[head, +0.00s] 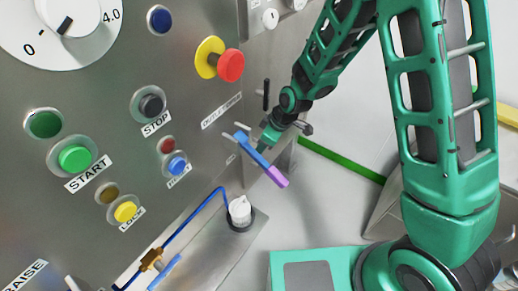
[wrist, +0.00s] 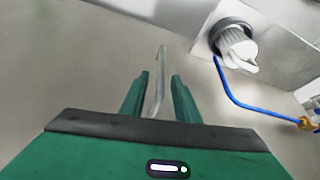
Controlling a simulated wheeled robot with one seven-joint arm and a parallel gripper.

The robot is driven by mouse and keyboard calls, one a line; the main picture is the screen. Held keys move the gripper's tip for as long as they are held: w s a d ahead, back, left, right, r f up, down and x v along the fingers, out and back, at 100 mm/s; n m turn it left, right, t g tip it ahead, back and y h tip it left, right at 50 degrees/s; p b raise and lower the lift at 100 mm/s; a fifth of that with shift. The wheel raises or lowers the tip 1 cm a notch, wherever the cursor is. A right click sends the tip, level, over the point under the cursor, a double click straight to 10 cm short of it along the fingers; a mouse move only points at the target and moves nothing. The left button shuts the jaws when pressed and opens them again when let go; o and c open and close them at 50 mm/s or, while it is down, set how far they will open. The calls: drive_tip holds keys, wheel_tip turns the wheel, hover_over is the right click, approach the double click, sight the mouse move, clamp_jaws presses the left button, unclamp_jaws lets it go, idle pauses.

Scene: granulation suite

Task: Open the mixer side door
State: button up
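In the wrist view my gripper (wrist: 159,76) has its two green fingers apart. A thin bent metal rod (wrist: 157,95), which looks like a handle, runs between them, with a gap visible on each side. Its fixing point is partly hidden by my gripper. In the head view my arm's end (head: 265,148) is close to the steel front of the mixer (head: 215,95), low and right of the red button. A blue and purple bar shows there; I cannot tell what it belongs to. I cannot make out the side door's outline.
A white knob (head: 239,210) with a blue tube (head: 190,218) stands below my arm's end; the knob also shows in the wrist view (wrist: 237,45). A red button on yellow (head: 231,65), a START button (head: 75,158) and other controls cover the panel. Pale floor lies right.

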drive_tip(key=shift+w+a+f, duration=0.1)
drive_tip(key=shift+a+f, duration=0.15)
drive_tip(key=shift+f, duration=0.45)
clamp_jaws()
drive_tip(key=shift+d, duration=0.1)
